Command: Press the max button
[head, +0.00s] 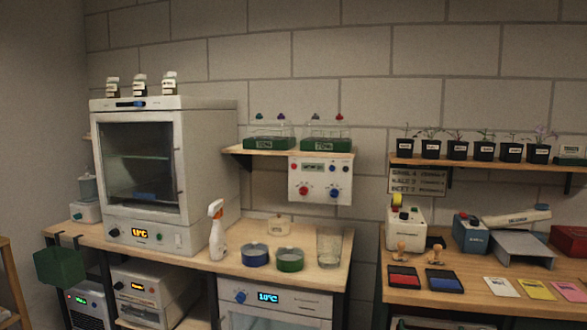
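No button with a readable "max" label shows in the head view. A white control box (321,172) hangs on the wall below the shelf, with red and blue knobs and small buttons; its lettering is too small to read. A white device (404,229) with small coloured buttons stands on the right bench. A blue device (470,235) with a pale top stands beside it. The large white cabinet (207,150) on the left bench has a lit display, a knob and a switch along its lower front. Neither of my grippers is in view.
A spray bottle (217,232), a blue round dish (255,256), a green round dish (289,260) and a clear beaker (329,247) stand on the left bench. Potted seedlings (484,151) line the right shelf. A gap separates the benches.

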